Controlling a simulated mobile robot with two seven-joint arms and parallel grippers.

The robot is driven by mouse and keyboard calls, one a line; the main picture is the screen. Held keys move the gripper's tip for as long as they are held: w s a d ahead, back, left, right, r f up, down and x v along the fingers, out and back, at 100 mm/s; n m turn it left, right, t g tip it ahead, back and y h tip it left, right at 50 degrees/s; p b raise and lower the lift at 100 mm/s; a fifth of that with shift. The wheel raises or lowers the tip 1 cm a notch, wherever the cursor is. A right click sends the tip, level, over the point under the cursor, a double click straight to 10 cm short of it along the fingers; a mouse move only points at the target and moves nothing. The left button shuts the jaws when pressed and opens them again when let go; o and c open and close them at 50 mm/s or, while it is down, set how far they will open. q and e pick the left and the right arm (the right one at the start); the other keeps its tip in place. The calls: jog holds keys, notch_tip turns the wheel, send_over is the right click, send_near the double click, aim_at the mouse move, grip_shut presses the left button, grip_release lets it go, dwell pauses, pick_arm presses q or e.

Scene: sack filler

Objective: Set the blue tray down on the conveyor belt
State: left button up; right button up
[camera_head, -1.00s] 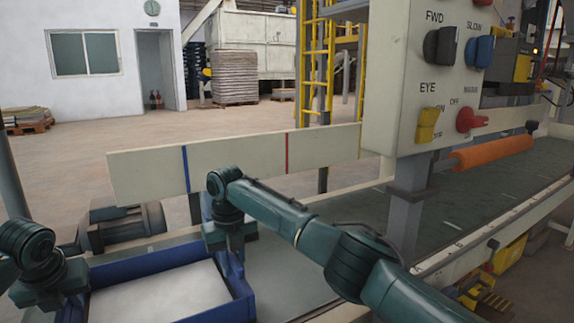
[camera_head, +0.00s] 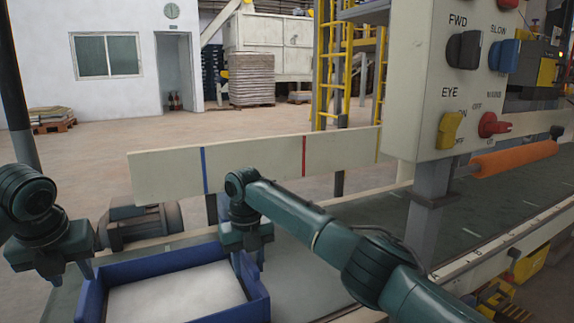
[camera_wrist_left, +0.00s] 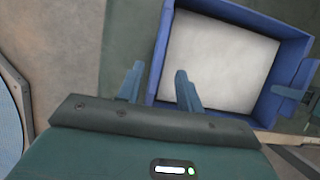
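The blue tray (camera_head: 165,260), with a pale flat inside, rests on the dark green conveyor belt (camera_head: 470,205) at its near left end. Its near part is cut off in the head view. My left gripper (camera_head: 70,280) is open at the tray's left wall. In the left wrist view its fingers (camera_wrist_left: 159,70) stand apart, one outside the tray (camera_wrist_left: 235,12) and one over its inside, not pinching the wall. My right gripper (camera_head: 249,268) is at the tray's right wall, its fingers apart on either side of the rim. The wrist view shows part of it at that wall.
A cream guard rail (camera_head: 255,170) with blue and red marks runs behind the tray. A control box (camera_head: 430,90) on a grey post and an orange roller (camera_head: 505,158) stand to the right. The belt beyond the post is clear.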

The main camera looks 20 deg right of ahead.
pick_arm(q)
jog(key=shift+v, duration=0.95)
jog(key=shift+s+r, duration=0.1)
jog(key=shift+r, duration=0.1)
pick_arm(e)
jog(key=shift+r, duration=0.2)
notch_tip(320, 180, up, 12)
jog(key=shift+f, duration=0.15)
